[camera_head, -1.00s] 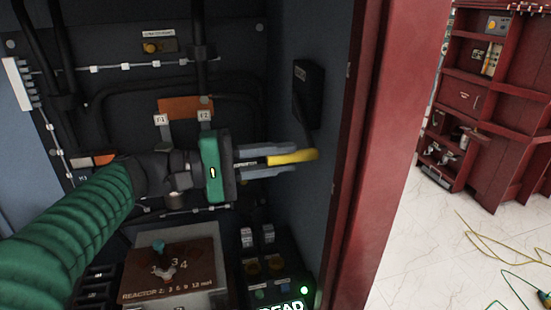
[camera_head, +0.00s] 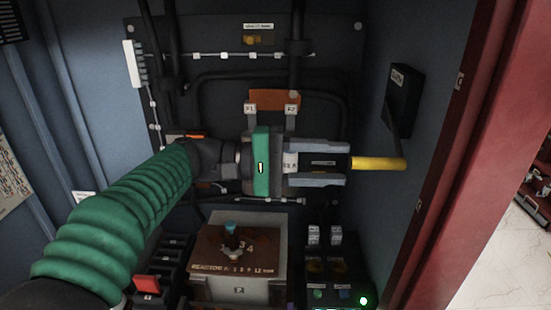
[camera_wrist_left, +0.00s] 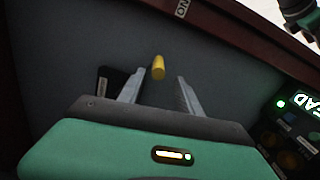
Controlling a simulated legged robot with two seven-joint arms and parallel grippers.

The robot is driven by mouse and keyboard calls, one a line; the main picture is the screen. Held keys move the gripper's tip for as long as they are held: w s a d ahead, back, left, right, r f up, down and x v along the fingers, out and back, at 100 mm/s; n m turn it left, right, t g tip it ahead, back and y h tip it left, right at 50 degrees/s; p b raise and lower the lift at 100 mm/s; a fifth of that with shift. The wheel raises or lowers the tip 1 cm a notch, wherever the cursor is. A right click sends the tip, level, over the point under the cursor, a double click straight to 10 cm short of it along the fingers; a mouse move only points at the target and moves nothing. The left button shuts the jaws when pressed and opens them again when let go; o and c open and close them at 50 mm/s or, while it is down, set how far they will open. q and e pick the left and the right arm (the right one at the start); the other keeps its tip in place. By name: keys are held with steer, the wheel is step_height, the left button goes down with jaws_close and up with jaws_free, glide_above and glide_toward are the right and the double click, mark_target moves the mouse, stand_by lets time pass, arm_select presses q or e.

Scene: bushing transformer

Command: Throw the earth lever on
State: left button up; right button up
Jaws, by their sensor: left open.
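The earth lever is a yellow handle (camera_head: 380,163) on a thin dark arm under a black box (camera_head: 403,100) on the cabinet's right inner wall. The handle points sideways, toward the left. My left gripper (camera_head: 347,165) is open and level with it, with the fingertips at the handle's near end. In the left wrist view, the handle (camera_wrist_left: 158,67) shows end-on, in the gap between the open fingers (camera_wrist_left: 155,85), around or just beyond their tips. I cannot tell whether they touch it. No right gripper fingers show.
An ON label (camera_wrist_left: 183,8) sits on the red door frame (camera_head: 465,140). Below the gripper are a brown-topped reactor box (camera_head: 237,262) with a knob and a switch panel with a green light (camera_head: 363,300). Cables and orange plate (camera_head: 275,99) are behind.

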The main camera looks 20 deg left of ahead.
arm_select(q)
steer(key=p+v, duration=0.1)
steer(key=v, duration=0.9)
steer(key=shift+a, duration=0.3)
